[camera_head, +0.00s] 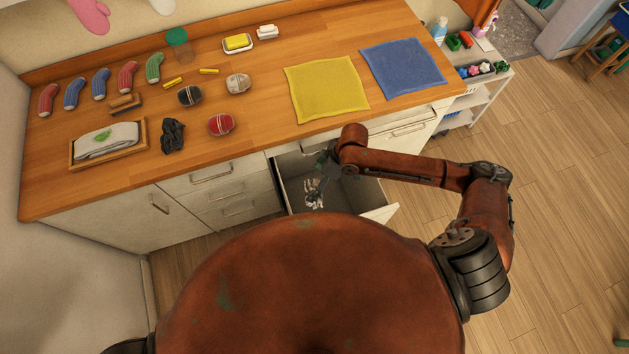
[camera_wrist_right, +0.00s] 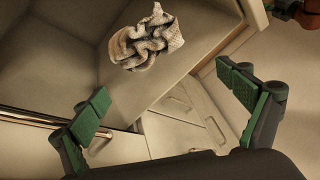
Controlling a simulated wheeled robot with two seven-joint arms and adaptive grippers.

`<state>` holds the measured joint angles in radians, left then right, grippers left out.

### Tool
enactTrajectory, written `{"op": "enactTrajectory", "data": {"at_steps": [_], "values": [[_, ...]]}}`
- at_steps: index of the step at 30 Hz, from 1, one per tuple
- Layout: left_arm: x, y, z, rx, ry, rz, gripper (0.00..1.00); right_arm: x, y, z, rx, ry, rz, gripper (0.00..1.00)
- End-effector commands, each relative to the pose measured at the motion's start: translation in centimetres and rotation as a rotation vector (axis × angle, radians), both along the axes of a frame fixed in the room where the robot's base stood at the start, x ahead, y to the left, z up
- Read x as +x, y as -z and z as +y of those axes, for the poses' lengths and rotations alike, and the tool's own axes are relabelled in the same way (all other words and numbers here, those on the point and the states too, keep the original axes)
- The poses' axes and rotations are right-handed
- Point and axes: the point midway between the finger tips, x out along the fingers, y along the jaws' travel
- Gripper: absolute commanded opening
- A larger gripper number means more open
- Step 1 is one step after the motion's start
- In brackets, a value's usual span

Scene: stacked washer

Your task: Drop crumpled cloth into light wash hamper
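A crumpled pale grey and beige cloth (camera_wrist_right: 147,42) lies inside an open drawer in the right wrist view. It also shows, small, in the head view (camera_head: 314,200). My right gripper (camera_wrist_right: 163,86) has its two green-padded fingers wide apart with nothing between them. The cloth is beyond the fingertips, apart from them. In the head view the right gripper (camera_head: 322,168) points down over the open drawer (camera_head: 375,195), partly hidden by its own arm. My left gripper is out of view. I cannot identify a light wash hamper in these frames.
The wooden counter (camera_head: 250,120) above the drawer holds socks, yarn balls, a yellow cloth (camera_head: 327,88), a blue cloth (camera_head: 403,67), a dark crumpled item (camera_head: 173,136) and a tray (camera_head: 72,152). A white shelf (camera_head: 480,95) stands right of it.

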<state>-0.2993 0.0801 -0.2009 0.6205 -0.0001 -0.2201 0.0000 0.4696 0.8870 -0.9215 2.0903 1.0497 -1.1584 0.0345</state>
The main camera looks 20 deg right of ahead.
Motion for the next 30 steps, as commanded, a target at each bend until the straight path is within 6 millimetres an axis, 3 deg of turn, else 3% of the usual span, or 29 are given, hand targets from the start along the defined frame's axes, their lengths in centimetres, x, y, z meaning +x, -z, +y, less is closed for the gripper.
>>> {"op": "enactTrajectory", "data": {"at_steps": [14, 30], "values": [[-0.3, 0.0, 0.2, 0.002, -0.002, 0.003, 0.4, 0.1, -0.8, -0.5, -0.001, 0.001, -0.002, 1.0], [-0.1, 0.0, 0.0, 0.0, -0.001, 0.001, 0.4, -0.2, -9.7, -4.6, -0.002, 0.001, -0.001, 1.0]]}}
